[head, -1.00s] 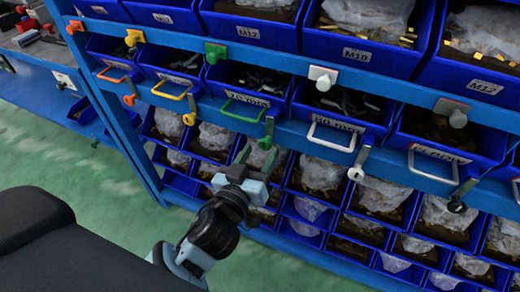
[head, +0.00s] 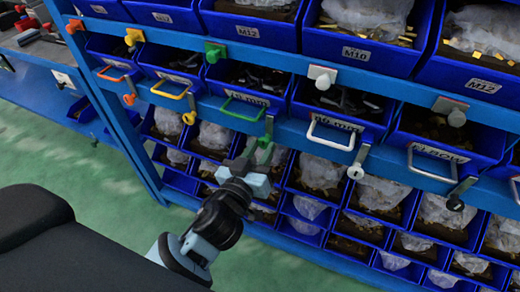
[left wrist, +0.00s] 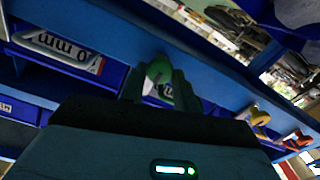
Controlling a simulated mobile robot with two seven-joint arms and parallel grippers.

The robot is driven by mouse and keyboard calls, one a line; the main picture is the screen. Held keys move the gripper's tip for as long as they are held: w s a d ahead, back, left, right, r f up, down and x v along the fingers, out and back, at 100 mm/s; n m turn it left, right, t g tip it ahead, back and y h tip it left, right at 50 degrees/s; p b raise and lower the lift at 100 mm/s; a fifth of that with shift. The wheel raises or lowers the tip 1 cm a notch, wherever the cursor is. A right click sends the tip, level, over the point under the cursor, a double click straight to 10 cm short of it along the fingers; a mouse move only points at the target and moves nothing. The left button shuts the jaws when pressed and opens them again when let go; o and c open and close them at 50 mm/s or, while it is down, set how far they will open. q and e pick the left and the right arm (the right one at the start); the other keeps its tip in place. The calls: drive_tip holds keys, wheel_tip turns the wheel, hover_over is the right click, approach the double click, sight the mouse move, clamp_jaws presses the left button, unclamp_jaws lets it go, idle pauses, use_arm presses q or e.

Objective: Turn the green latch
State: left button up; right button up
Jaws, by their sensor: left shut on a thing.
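The green latch (head: 266,132) hangs down from the blue rail, just right of and below the green drawer handle (head: 243,102). My left gripper (head: 259,153) has come up from below and is shut on the lower end of the latch. In the left wrist view the latch's round green knob (left wrist: 160,70) sits between the two fingers (left wrist: 160,88). The fingers partly hide the latch's lower part. My right gripper is not in view.
A yellow latch (head: 189,112) and an orange latch (head: 129,95) hang to the left. A white latch (head: 358,164) and a dark latch (head: 460,193) hang to the right. Blue bins with bagged parts fill the rack below. Open green floor (head: 80,185) lies left.

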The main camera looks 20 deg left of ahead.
use_arm(q)
drive_tip(key=shift+m, duration=0.3)
drive_tip(key=shift+r+m+p, duration=0.1)
drive_tip(key=shift+m+p, duration=0.4)
drive_tip(key=shift+m, duration=0.4)
drive_tip(key=m+p, duration=0.1)
drive_tip(key=m, duration=0.2)
drive_tip(key=shift+m, duration=0.3)
drive_tip(key=shift+m+p, duration=0.45)
drive_tip(key=shift+m, duration=0.45)
drive_tip(key=m+p, duration=0.1)
drive_tip(key=m, duration=0.1)
drive_tip(key=shift+m, duration=0.4)
drive_tip(key=m, duration=0.3)
drive_tip(key=shift+m+p, duration=0.3)
drive_tip(key=shift+p, duration=0.05)
drive_tip(key=shift+m+p, duration=0.35)
drive_tip(key=shift+m, duration=1.45)
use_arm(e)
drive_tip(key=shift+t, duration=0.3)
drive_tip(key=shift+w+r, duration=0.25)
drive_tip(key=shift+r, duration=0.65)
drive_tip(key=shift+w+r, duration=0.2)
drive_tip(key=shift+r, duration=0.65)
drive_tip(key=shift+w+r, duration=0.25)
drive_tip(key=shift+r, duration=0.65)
